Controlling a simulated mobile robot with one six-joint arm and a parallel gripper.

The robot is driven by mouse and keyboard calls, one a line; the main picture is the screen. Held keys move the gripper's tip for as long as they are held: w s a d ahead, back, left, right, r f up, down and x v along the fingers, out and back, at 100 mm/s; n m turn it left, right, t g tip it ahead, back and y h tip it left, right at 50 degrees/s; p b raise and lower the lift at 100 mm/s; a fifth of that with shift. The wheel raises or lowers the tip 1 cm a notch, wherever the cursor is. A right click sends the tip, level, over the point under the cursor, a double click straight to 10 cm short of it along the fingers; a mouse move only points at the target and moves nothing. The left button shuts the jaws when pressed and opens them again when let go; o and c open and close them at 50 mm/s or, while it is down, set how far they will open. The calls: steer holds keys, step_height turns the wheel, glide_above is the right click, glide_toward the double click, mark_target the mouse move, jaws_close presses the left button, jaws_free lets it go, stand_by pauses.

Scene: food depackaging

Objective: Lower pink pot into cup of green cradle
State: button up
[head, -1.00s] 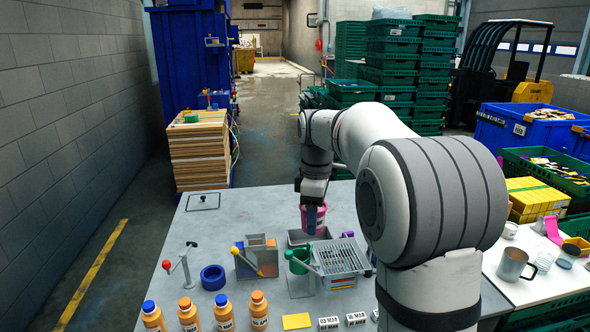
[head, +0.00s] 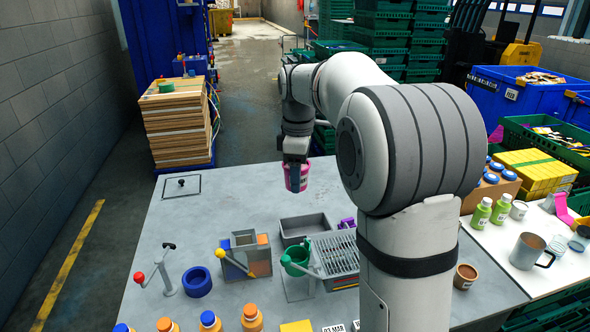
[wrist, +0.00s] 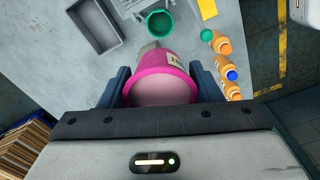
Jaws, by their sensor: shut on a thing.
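The pink pot (head: 296,176) is held in my gripper (head: 296,185), above the grey table and beyond the green cradle. In the wrist view the pot (wrist: 163,68) sits between the two dark fingers of my gripper (wrist: 163,88), with a pale label on its side. The green cradle (head: 296,258) stands on a grey base on the table, its round cup open at the top. In the wrist view its cup (wrist: 159,22) shows empty, beyond the pot and apart from it.
A grey tray (head: 290,226) lies between the pot and the cradle. A slotted metal rack (head: 338,252) stands right of the cradle, and a bin with a yellow lever (head: 243,258) stands left. Orange bottles (head: 210,322) line the near edge.

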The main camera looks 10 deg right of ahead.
step_height(320, 180, down, 9)
steer(key=b, duration=0.7)
stand_by(0.3)
steer(key=shift+f+b, duration=4.6)
steer(key=shift+f, duration=2.6)
steer(key=shift+f, duration=0.35)
steer(key=o, duration=1.1)
